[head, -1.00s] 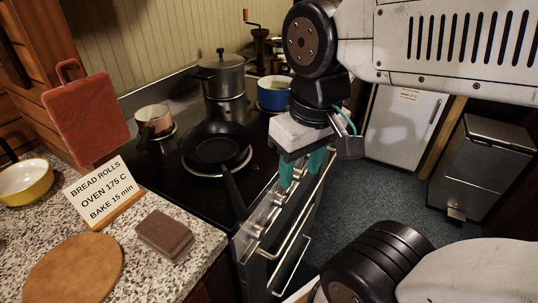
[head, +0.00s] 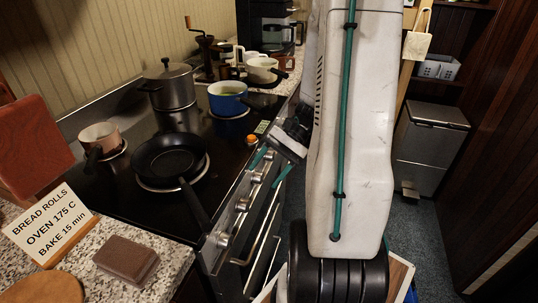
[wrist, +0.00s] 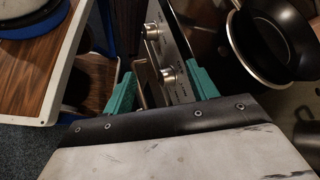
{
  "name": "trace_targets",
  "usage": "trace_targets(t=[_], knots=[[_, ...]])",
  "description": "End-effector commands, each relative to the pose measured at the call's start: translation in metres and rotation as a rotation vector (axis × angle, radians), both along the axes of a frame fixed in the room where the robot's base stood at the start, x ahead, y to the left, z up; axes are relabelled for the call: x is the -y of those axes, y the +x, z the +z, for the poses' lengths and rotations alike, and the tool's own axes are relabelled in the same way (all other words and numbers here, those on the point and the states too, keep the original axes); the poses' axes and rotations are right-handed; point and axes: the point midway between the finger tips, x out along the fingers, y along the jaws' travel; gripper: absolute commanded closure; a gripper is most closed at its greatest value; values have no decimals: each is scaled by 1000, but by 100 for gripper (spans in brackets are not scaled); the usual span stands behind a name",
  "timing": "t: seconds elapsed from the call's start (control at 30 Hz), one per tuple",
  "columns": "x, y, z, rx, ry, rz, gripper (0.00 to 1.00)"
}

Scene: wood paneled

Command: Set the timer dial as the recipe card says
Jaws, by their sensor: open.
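The recipe card (head: 47,228) stands on the counter at left and reads "BREAD ROLLS, OVEN 175 C, BAKE 15 min". Several silver knobs, one of them a near knob (head: 222,240), line the stove's front panel (head: 238,222). I cannot tell which dial is the timer; no markings are readable. A small orange round thing (head: 252,140) sits at the cooktop's right edge. My gripper (head: 264,174) is open, its teal fingers at the far part of the panel. In the wrist view my gripper (wrist: 161,72) has a silver knob (wrist: 168,77) between its fingers in the picture; contact is unclear.
A black frying pan (head: 170,160) has its handle reaching toward the panel. A copper pan (head: 100,138), a steel pot (head: 170,88) and a blue pot (head: 228,98) stand on the cooktop. An oven handle (head: 258,235) juts out below the knobs. A grey bin (head: 430,140) stands at right.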

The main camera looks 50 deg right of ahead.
Motion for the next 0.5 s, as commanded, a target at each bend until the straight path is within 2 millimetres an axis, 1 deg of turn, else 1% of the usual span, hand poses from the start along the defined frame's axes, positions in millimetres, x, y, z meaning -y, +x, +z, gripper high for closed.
trace_targets(t=[0.03, 0.17, 0.3, 0.37, 0.4, 0.47, 0.5], knots=[[17, 2, -16, 8, 72, -91, 42], [58, 10, -51, 76, 224, -321, 42], [108, 16, -88, 190, 346, -571, 42], [129, 19, -102, 250, 378, -670, 42], [143, 20, -110, 292, 392, -732, 42], [163, 23, -120, 360, 401, -815, 42], [176, 26, -124, 410, 397, -864, 42]])
